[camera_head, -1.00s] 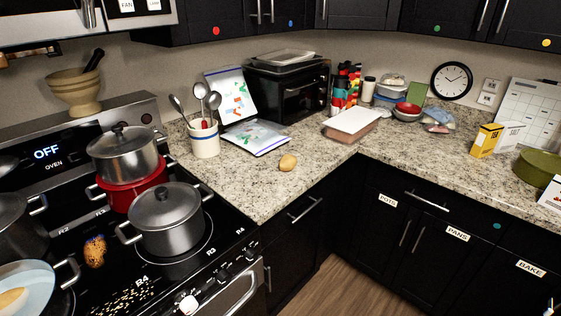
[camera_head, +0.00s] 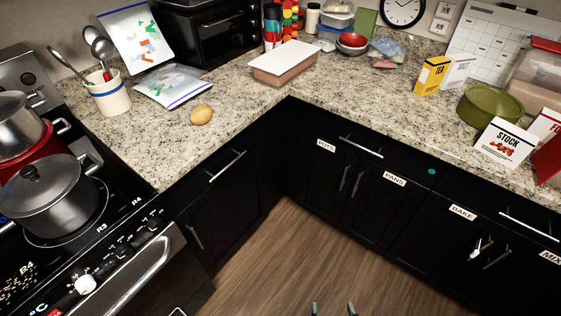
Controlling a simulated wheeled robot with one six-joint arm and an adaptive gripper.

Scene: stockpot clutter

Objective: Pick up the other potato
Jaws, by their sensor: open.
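A yellow-brown potato (camera_head: 201,115) lies on the speckled granite counter (camera_head: 240,92), in the left half of the view. It is in front of a plastic bag and behind the counter's front edge, with nothing touching it from above. My gripper (camera_head: 333,309) shows only as two greenish fingertips at the bottom edge, over the wood floor. The tips are apart with nothing seen between them. It is far below and to the right of the potato. The rest of my gripper is out of view.
A lidded grey pot (camera_head: 48,195) sits on the stove at left. A pink-brown box (camera_head: 283,65) is to the right. The counter around the potato is clear.

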